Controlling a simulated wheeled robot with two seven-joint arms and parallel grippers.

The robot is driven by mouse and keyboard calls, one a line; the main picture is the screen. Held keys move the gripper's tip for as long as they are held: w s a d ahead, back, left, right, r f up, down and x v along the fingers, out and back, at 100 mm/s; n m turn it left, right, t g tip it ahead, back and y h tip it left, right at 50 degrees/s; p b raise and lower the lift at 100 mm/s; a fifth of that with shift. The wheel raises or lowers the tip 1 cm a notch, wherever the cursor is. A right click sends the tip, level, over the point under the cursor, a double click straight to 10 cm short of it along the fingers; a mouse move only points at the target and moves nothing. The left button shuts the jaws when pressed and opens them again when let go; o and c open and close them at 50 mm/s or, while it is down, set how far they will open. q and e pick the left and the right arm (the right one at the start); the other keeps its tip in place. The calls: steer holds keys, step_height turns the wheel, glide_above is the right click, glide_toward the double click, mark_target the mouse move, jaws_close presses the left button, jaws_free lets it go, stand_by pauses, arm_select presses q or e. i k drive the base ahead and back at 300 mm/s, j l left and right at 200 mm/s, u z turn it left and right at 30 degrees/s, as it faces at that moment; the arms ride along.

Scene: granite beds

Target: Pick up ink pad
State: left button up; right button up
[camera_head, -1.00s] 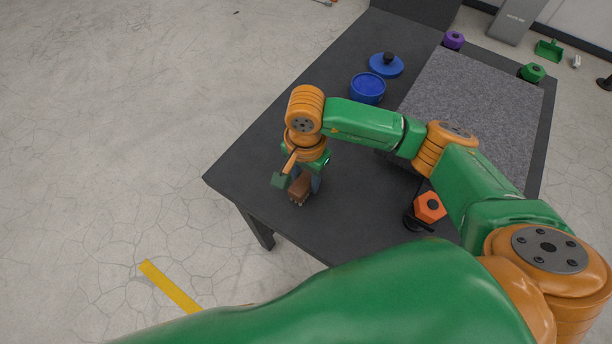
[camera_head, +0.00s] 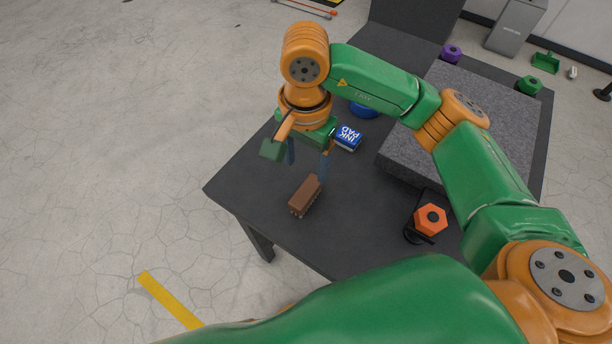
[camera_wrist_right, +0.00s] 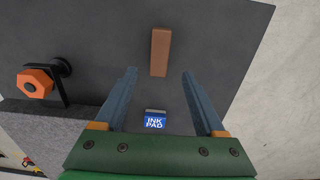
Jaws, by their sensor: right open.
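The ink pad (camera_head: 348,137) is a small blue and white box marked "INK PAD". It lies on the dark table just right of my right gripper (camera_head: 307,172) in the head view, partly hidden by the hand. In the right wrist view the ink pad (camera_wrist_right: 154,122) shows between the two fingers, near the palm side of the picture. My right gripper (camera_wrist_right: 159,72) is open and empty above the table, with its fingers wide apart. My left gripper is not in view.
A brown block (camera_head: 305,195) lies near the table's (camera_head: 262,190) front left edge, below the right gripper. A blue round container (camera_head: 364,110) is partly hidden behind my arm. A grey granite slab (camera_head: 480,120) and an orange hexagonal piece (camera_head: 430,219) lie to the right.

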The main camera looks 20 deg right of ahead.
mark_target(347, 138)
steer(key=k+j, duration=0.2)
steer(key=k, duration=0.3)
steer(key=k+j, duration=0.2)
steer(key=k, duration=0.25)
